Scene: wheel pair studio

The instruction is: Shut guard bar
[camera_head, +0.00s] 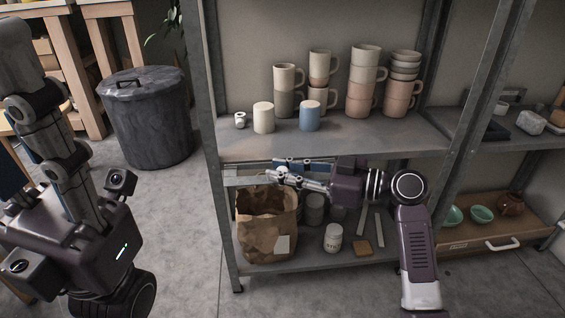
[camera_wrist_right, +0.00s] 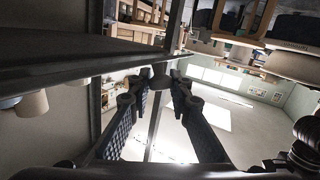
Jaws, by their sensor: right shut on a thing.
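The guard bar (camera_head: 250,181) is a thin pale grey bar at the front of the lower shelf bay, just under the upper shelf board. It runs from the left post towards my right gripper (camera_head: 277,173). The right gripper reaches in from the right and is shut on the bar. In the right wrist view, the two black ribbed fingers of the gripper (camera_wrist_right: 160,80) close around a dark piece of a bar, and the rest of the bar is partly hidden. The bar's far end is hidden behind my gripper. My left arm shows at the left, but its fingers are not visible.
The upper shelf (camera_head: 330,140) holds stacked mugs (camera_head: 365,80), a white cup (camera_head: 263,118) and a blue cup (camera_head: 309,116). Below the bar stand a paper bag (camera_head: 265,225) and a white jar (camera_head: 333,238). A dark bin (camera_head: 148,120) stands left of the rack.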

